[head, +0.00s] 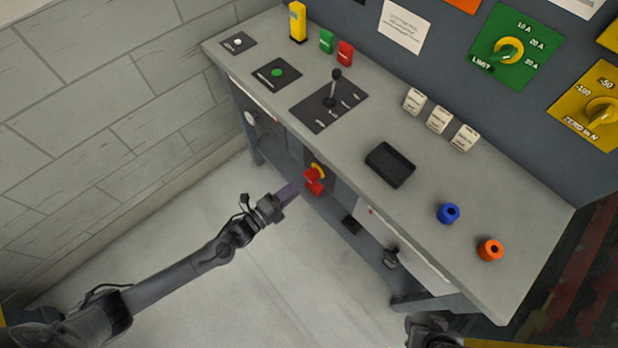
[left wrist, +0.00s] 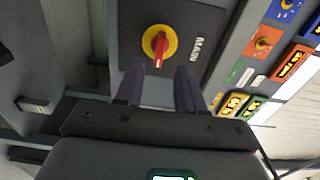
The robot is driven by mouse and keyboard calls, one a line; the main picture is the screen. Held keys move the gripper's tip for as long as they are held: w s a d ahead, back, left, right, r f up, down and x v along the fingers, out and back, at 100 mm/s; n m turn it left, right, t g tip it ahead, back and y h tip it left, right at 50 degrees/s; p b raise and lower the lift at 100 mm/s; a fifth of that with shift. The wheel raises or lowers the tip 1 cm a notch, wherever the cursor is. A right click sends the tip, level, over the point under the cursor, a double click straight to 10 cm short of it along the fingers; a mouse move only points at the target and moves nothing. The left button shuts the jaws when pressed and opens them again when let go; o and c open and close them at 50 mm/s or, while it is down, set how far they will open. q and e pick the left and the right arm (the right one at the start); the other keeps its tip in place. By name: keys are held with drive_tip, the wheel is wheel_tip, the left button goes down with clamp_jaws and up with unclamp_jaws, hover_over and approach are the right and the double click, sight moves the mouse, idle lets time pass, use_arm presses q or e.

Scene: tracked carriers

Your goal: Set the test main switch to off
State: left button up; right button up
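The main switch (head: 314,180) is a red handle on a yellow disc, on a dark plate on the bench's front face. In the left wrist view the switch (left wrist: 160,42) shows beyond my fingertips, with the red handle pointing down the picture. My left gripper (head: 288,192) is in front of the switch, just left of it in the head view. In the left wrist view the left gripper (left wrist: 160,70) has its two dark fingers apart, with nothing between them. The fingers look short of the handle.
The grey bench top (head: 350,135) carries a black lever (head: 334,88), a dark tray (head: 390,165), and blue (head: 448,213) and orange (head: 490,249) knobs. A wall panel behind has green (head: 508,50) and yellow (head: 600,104) dials. The floor before the bench is clear.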

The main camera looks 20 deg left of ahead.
sight(309, 176)
use_arm(q)
drive_tip(key=b+x, duration=0.1)
drive_tip(key=x, duration=0.6)
drive_tip(key=shift+w+d, duration=0.2)
drive_tip(key=shift+w, duration=0.1)
clamp_jaws()
